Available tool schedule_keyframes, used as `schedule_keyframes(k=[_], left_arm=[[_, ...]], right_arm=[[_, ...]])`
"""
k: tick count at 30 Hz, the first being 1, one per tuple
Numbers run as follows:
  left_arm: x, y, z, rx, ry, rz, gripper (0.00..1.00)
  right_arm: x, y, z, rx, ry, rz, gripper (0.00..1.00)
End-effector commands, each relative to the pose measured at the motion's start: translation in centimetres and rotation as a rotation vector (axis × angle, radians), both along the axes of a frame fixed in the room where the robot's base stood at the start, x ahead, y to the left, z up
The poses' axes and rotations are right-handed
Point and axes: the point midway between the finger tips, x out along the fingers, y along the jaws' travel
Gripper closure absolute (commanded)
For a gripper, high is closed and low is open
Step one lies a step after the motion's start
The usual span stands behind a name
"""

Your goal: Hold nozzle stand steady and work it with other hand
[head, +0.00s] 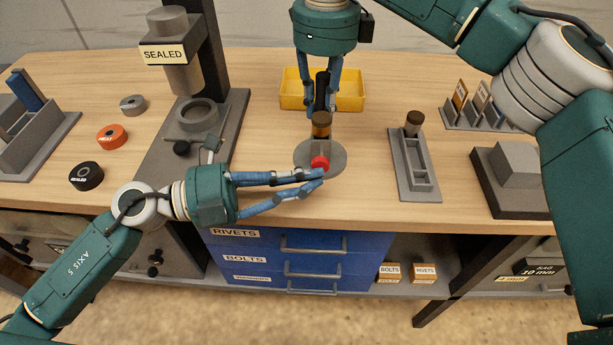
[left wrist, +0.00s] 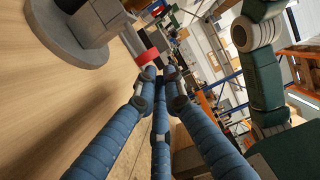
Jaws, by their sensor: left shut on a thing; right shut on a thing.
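The nozzle stand (head: 338,152) has a grey round base on the table. A red knob (head: 320,162) is at its front, and a dark-topped brown nozzle (head: 321,127) stands upright above it. My left gripper (head: 324,174) is shut at the red knob from the front left; its exact contact is hard to see. In the left wrist view the red knob (left wrist: 147,56) is at the fingertips, beside the grey base (left wrist: 65,40). My right gripper (head: 322,112) comes from above. It is shut around a dark upright rod (head: 322,85) just above the brown nozzle.
A yellow tray (head: 290,101) lies behind the stand. A grey slotted holder (head: 405,175) is to the right, and a SEALED machine (head: 215,120) to the left. Orange (head: 111,137) and black (head: 86,176) round pieces lie farther left. Bare table lies between the stand and holder.

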Motion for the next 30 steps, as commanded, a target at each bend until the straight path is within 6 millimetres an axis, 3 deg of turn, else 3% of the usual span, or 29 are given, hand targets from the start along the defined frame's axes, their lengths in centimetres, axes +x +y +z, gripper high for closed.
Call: schedule_keyframes(k=[7, 14, 23, 30], left_arm=[[0.1, 0.0, 0.0, 0.0, -0.001, 0.0, 1.0], [1.9, 0.0, 0.1, -0.001, -0.002, 0.001, 1.0], [2.0, 0.2, 0.1, -0.001, -0.003, 0.006, 1.0], [1.3, 3.0, -0.1, 0.004, 0.0, 0.01, 1.0]], right_arm=[[0.0, 0.0, 0.1, 0.001, 0.0, 0.001, 1.0], [0.0, 0.0, 0.1, 0.0, 0.001, 0.001, 1.0], [-0.2, 0.1, 0.0, 0.001, 0.005, 0.004, 1.0], [-0.2, 0.1, 0.0, 0.0, 0.006, 0.004, 1.0]])
